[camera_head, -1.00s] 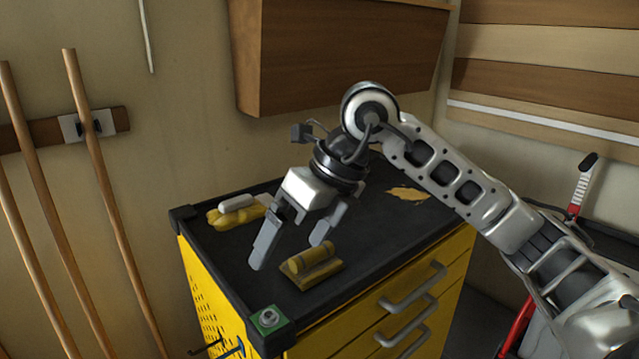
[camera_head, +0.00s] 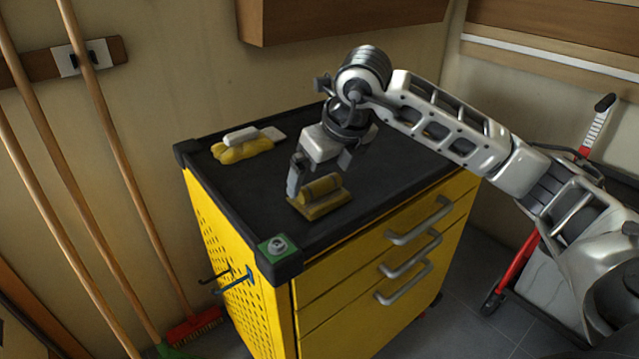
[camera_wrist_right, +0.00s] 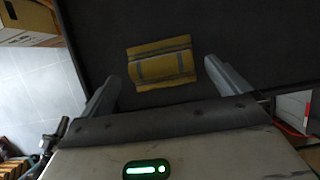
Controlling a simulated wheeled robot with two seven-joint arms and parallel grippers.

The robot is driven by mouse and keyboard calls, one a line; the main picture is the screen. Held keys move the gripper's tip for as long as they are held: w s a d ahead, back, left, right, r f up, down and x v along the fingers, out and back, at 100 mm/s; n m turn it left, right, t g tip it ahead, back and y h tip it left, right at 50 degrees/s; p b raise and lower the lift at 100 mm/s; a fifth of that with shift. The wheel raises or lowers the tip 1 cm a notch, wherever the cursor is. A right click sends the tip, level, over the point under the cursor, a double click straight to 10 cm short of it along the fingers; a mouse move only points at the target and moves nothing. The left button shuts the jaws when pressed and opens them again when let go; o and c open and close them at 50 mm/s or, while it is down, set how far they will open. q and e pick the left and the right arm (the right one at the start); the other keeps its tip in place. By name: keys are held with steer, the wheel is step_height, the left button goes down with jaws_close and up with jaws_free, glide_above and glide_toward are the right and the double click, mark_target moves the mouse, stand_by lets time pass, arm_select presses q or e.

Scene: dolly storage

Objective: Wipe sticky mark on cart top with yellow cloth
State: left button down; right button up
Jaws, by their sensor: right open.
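The yellow cloth (camera_head: 320,202) lies folded, with a raised roll on top, near the front edge of the black cart top (camera_head: 262,207). My right gripper (camera_head: 318,176) is open and points down just over the cloth. In the right wrist view the cloth lies ahead of and between the two spread fingers (camera_wrist_right: 163,85), with no clear contact. The sticky mark is not visible now; my right arm covers that part of the top. My left gripper is out of view.
A yellow lumpy item with a pale block (camera_head: 243,147) lies at the back left of the top. A green square with a round metal piece (camera_head: 277,246) sits at the front left corner. A wooden cabinet (camera_head: 340,15) hangs above. Poles lean at left; a red hand truck (camera_head: 515,275) stands right.

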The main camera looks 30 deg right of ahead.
mark_target(320, 182)
steer(key=x, duration=0.3)
steer(key=shift+f, duration=0.15)
steer(key=shift+w+f, duration=0.1)
steer(key=shift+f, duration=0.15)
steer(key=c, duration=0.8)
steer(key=o, duration=0.7)
steer(key=shift+r, duration=0.2)
steer(key=shift+r+p, duration=0.4)
steer(key=shift+r, duration=0.1)
